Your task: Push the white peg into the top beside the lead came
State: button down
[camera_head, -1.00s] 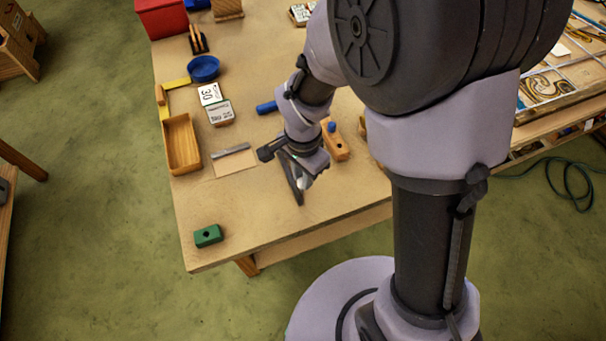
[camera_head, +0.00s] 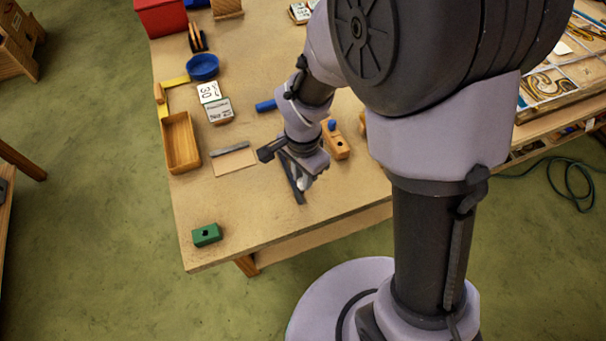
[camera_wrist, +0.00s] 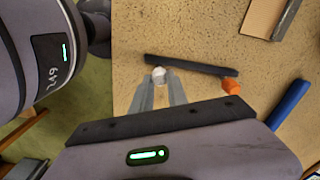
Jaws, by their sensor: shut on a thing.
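The white peg (camera_wrist: 159,72) shows as a pale round end between the fingertips of my gripper (camera_wrist: 160,80) in the wrist view. My gripper is shut on it. In the head view my gripper (camera_head: 302,182) is over the front part of the bench top (camera_head: 240,225). A straight dark bar (camera_wrist: 200,66) lies just beyond the peg in the wrist view. I cannot tell whether it is the lead came or whether the peg touches it. A grey strip (camera_head: 230,149) lies along a tan board (camera_head: 235,163) to the left.
A green block (camera_head: 207,235) sits near the front left corner. A wooden tray (camera_head: 181,143), label cards (camera_head: 218,110) and a blue bowl (camera_head: 203,67) stand further back. A wooden block with a blue knob (camera_head: 337,143) is right of my gripper. An orange block (camera_wrist: 231,86) is by the dark bar.

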jog(key=shift+f, duration=0.2)
jog(key=c, duration=1.2)
grip_release()
jog(key=shift+c, duration=0.2)
jog(key=shift+r, duration=0.1)
notch_tip(320, 180, up, 17)
jog(key=p, duration=0.6)
jog(key=s+d+n+t+y+b, duration=0.2)
jog(key=s+d+n+t+b, duration=0.3)
jog(key=s+b, duration=0.5)
jog(key=shift+s+d+r+n+t+b, duration=0.4)
jog(key=shift+s+d, duration=0.3)
jog(key=shift+s, duration=0.1)
